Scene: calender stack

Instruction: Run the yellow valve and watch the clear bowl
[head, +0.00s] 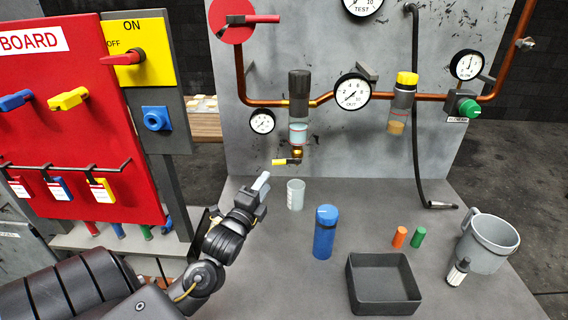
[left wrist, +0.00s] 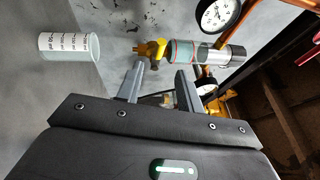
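The yellow valve handle (head: 286,162) sits at the bottom of a filter unit on the grey panel. It lies sideways, pointing left. Above it is the clear bowl (head: 298,134) with bluish liquid, under a dark cap. In the left wrist view the yellow valve (left wrist: 152,49) and the clear bowl (left wrist: 182,62) lie just beyond the fingertips. My left gripper (head: 262,183) is below and left of the valve, apart from it. In the left wrist view its two fingers (left wrist: 158,82) are spread with nothing held. My right gripper does not show.
A clear graduated cup (head: 296,195) stands on the bench below the valve; it also shows in the left wrist view (left wrist: 68,47). A blue bottle (head: 325,235), a black tray (head: 384,284) and a grey mug (head: 487,244) stand nearer. A red board (head: 85,150) is at left.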

